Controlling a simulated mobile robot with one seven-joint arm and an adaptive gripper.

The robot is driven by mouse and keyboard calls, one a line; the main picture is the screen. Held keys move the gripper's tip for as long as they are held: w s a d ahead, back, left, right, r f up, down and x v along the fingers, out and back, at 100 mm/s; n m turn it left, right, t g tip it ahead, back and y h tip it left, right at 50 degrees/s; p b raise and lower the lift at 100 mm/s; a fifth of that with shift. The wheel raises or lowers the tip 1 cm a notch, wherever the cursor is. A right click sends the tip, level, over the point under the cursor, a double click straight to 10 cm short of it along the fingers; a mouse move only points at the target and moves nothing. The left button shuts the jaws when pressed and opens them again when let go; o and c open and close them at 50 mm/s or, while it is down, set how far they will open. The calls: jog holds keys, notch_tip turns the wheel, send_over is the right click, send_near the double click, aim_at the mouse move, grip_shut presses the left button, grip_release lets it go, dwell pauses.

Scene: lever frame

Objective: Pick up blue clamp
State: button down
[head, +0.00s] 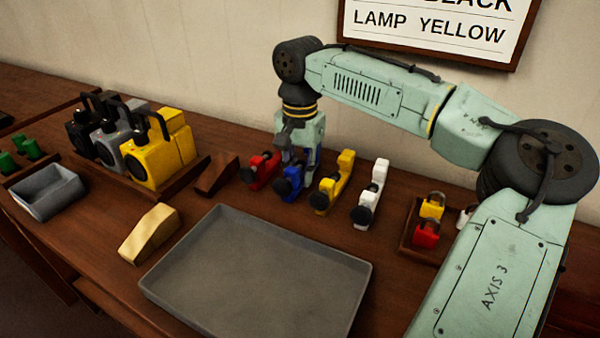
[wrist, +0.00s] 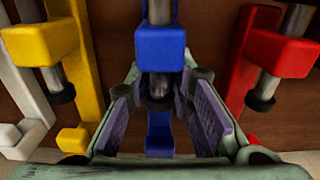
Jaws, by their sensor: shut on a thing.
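The blue clamp (head: 291,187) stands in a row of clamps on the wooden table in the head view, partly hidden by my gripper above it. My gripper (head: 300,160) points down at it. In the wrist view the blue clamp (wrist: 160,50) lies between the two purple-padded fingers of my gripper (wrist: 163,112), which are shut on it. Its dark screw and foot show between the fingers, with another blue part lower down. The clamp appears to be at table level; I cannot tell whether it touches the table.
A red clamp (head: 262,167) stands close on the left, and a yellow clamp (head: 333,185) and white clamp (head: 371,195) on the right. A grey tray (head: 258,275) lies in front. Padlocks (head: 431,208), lamps (head: 158,150) and a small grey bin (head: 48,192) stand farther out.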

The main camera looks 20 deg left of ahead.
notch_tip(320, 180, up, 28)
jog(key=p, duration=0.7)
jog(key=shift+f, duration=0.15)
